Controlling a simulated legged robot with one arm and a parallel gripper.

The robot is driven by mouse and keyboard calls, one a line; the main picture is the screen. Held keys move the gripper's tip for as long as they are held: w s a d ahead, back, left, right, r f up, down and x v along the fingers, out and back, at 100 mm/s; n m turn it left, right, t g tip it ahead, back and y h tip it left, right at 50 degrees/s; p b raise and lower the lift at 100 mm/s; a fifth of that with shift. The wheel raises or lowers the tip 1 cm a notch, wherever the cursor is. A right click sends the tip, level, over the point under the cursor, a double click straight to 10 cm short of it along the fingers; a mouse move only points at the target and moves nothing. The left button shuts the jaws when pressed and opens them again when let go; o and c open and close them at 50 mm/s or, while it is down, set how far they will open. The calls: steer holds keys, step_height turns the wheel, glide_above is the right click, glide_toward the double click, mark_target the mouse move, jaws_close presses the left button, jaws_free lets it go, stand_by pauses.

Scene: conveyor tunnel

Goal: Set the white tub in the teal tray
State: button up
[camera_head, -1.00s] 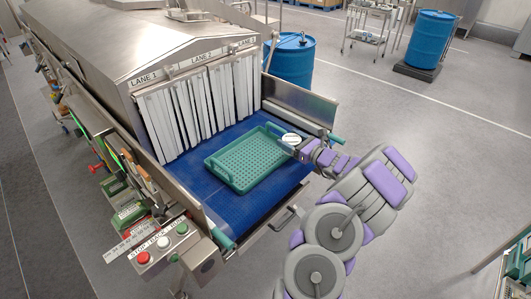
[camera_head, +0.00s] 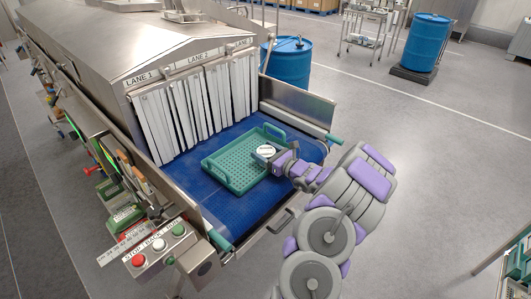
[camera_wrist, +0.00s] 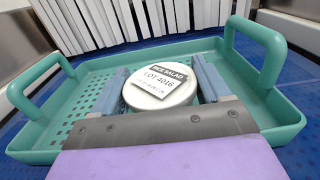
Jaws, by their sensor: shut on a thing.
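The white tub (camera_head: 266,149) has a round white lid with a label reading "LOT 4016". My gripper (camera_head: 267,154) is shut on it. In the wrist view the tub (camera_wrist: 160,88) sits between the two blue-grey fingers of my gripper (camera_wrist: 160,90). The teal tray (camera_head: 232,188) is a perforated rectangle with raised end handles, lying on the blue belt. In the wrist view the tray (camera_wrist: 40,140) surrounds the tub on both sides, so the tub is over the tray's right part. Whether the tub's base touches the tray floor is hidden.
White strip curtains (camera_head: 195,110) hang at the tunnel mouth behind the tray. The blue belt (camera_head: 225,212) has free room in front of the tray. Metal side guards (camera_head: 297,103) flank the belt. A button panel (camera_head: 158,246) stands at the front left.

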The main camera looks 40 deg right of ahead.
steer(key=shift+a, duration=0.25)
steer(key=o, duration=1.3)
steer(key=shift+c, duration=0.2)
steer(key=shift+o, duration=1.1)
steer(key=shift+d, duration=0.1)
steer(key=shift+f, duration=0.1)
steer(key=shift+d, duration=0.1)
steer(key=shift+s, duration=0.25)
steer(key=s, duration=0.3)
steer(key=s+p, duration=0.1)
steer(key=s, duration=0.3)
steer(key=s+d, duration=0.1)
steer(key=s, duration=0.3)
steer(key=shift+r+p, duration=0.2)
steer(key=shift+p, duration=0.15)
steer(key=shift+s+a, duration=0.1)
steer(key=shift+s, duration=0.15)
